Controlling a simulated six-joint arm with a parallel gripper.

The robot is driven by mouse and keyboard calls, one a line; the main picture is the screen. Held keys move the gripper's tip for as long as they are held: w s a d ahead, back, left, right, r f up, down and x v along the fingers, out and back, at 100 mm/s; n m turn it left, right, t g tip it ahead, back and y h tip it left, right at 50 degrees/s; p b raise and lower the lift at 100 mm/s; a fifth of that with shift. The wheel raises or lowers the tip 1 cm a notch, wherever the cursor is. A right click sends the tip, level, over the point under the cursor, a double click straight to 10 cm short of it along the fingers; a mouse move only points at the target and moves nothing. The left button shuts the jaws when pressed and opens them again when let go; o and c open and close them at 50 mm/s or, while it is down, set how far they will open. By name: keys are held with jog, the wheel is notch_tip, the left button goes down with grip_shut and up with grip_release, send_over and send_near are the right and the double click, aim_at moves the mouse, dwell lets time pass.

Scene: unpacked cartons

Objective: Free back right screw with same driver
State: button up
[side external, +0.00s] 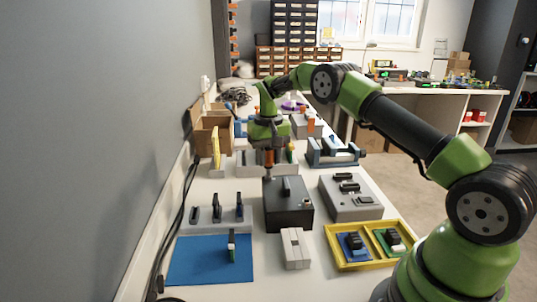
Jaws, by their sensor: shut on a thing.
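My gripper (269,147) is above the far edge of a black box (290,218), pointing down. It is shut on a driver with an orange handle (269,157), held upright. The driver's thin shaft reaches down to the far left corner of the box top, as seen in the picture. At this size I cannot tell whether its tip touches a screw. The screws are too small to make out. The box has a dark raised handle on its lid and a small light spot near its right side.
A grey box (350,205) stands right of the black box. A yellow tray (375,262) with two compartments, a light grey block (295,248) and a blue mat (210,262) lie nearer. Dark upright parts stand at left. A blue rack and open carton (212,140) are farther back.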

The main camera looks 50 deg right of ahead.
jog(key=shift+f, duration=0.1)
jog(key=n, duration=0.3)
jog(key=shift+n, duration=0.3)
jog(key=n, duration=1.5)
jog(key=shift+m, duration=0.8)
jog(key=shift+r, duration=2.3)
